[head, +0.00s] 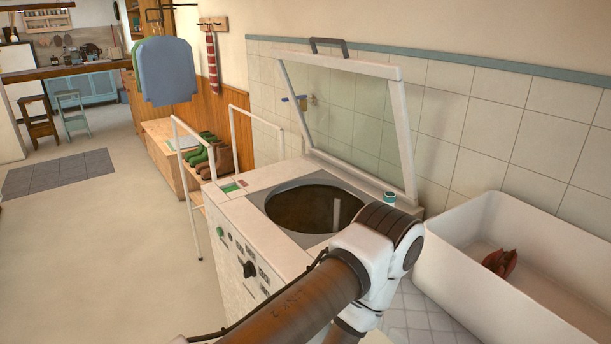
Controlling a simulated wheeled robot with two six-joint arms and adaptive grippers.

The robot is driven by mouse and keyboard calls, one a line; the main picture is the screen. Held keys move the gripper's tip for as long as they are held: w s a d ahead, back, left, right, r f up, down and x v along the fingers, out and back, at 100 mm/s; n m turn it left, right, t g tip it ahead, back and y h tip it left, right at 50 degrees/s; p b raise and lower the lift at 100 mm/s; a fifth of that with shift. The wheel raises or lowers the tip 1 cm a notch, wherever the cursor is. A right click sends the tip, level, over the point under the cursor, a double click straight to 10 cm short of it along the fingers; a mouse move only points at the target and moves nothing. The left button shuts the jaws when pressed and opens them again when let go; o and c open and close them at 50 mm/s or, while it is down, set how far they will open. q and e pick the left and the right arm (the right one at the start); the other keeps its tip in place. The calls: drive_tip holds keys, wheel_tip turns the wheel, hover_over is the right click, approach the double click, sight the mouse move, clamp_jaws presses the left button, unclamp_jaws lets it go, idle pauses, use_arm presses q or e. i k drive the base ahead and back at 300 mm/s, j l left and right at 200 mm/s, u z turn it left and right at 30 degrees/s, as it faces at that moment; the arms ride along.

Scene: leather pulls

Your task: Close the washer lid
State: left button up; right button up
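The washer (236,262) is a white top-loader with knobs on its front and a dark round drum opening (305,208) in its top. Its lid (345,125) is a glass panel in a white frame. The lid stands open, raised steeply at the back of the washer near the tiled wall. A dark handle (328,42) sits on the lid's top edge. One of my arms crosses the front right of the washer, its elbow hiding part of the top's front right corner. Neither gripper shows.
A small white and teal jar (389,199) stands at the washer top's back right, near the lid's lower corner. A white tub (540,240) with a dark red item (499,263) is at right. A white rail (190,185) stands left. Open floor (100,250) lies further left.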

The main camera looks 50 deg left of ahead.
sight(392, 71)
drive_tip(key=u, duration=1.4)
